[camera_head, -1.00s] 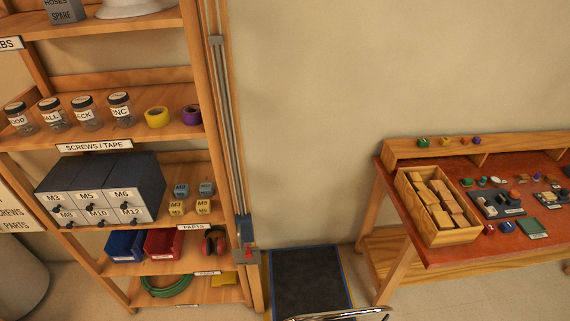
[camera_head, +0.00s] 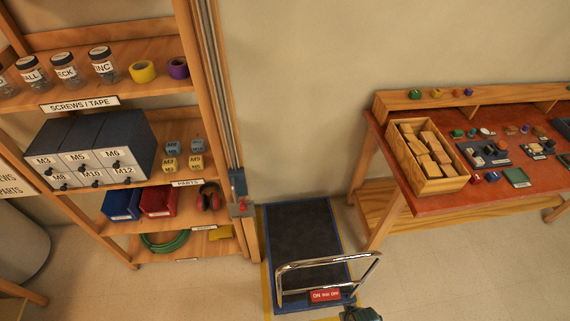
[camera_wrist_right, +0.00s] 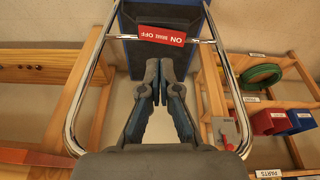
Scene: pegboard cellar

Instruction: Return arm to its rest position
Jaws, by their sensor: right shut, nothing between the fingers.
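My right gripper (camera_wrist_right: 160,75) is shut and empty in the right wrist view, its two dark fingers close together. The fingers point toward the chrome handle (camera_wrist_right: 208,60) of a platform trolley and show between the handle's side bars; I cannot tell whether they touch it. A dark teal part at the bottom edge of the head view, just right of the handle, looks like the end of my right arm. The trolley deck (camera_head: 302,235) is dark with a blue edge. My left gripper is not in view.
A wooden shelf unit (camera_head: 205,110) with jars, drawers and bins stands at the left. A red-topped workbench (camera_head: 400,215) with a wooden box of blocks (camera_head: 458,184) stands at the right. Open floor (camera_head: 440,280) lies in front of the bench.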

